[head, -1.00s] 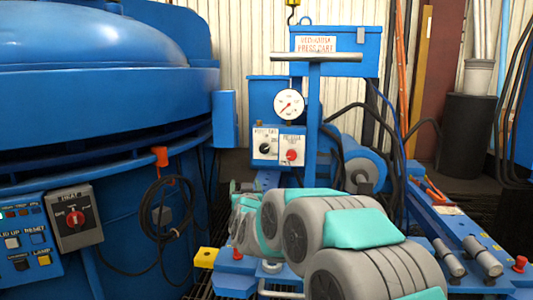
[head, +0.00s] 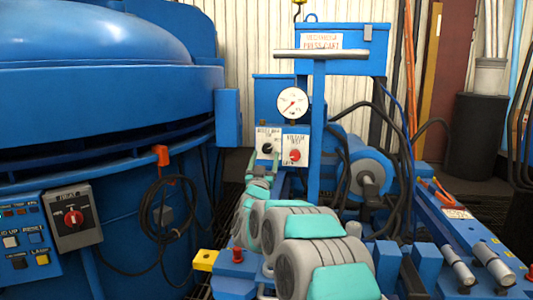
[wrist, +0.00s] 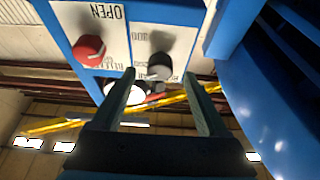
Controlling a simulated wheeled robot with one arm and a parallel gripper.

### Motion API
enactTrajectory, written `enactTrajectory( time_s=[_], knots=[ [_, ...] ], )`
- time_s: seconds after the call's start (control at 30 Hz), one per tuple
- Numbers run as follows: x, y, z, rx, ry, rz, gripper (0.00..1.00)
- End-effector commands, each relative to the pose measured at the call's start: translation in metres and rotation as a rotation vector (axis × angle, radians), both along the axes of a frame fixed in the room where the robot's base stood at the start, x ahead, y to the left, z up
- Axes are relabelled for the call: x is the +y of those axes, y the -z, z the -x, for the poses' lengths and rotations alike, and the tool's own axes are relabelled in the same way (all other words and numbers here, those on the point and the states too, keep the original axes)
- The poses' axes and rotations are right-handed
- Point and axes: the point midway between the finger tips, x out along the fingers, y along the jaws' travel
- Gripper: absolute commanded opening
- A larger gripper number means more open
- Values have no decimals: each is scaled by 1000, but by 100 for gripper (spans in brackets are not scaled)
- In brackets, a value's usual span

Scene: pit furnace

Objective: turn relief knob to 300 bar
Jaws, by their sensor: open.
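The relief knob is the black knob (head: 268,149) on the left white panel (head: 268,136) of the blue press cart. A red knob (head: 294,155) sits on the white panel to its right. In the wrist view, which is upside down, the black knob (wrist: 159,66) lies ahead of and between the fingertips of my gripper (wrist: 160,76), with a "300" mark near it. The red knob (wrist: 88,50) is off to the left there. My gripper is open and empty, apart from the knob as far as I can tell. In the head view my arm partly hides the area below the panel.
A round white gauge (head: 292,103) is above the panels; its needle is too small to read. A blue post (head: 316,130) with a grey crossbar stands right of the panels. The large blue furnace (head: 110,90) is at the left, with a hanging black cable (head: 148,225).

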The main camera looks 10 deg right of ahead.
Motion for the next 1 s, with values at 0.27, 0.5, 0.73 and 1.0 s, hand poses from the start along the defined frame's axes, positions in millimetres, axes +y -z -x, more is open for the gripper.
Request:
enactTrajectory(
  time_s=[0.27, 0.5, 0.73, 1.0],
  knots=[
    [-8, -10, -25, 1, 0, -1, 77],
    [-9, -11, -28, 4, -2, -1, 77],
    [-9, -11, -28, 4, -2, -1, 61],
    [-9, -11, -28, 3, -2, 0, 30]
  ],
)
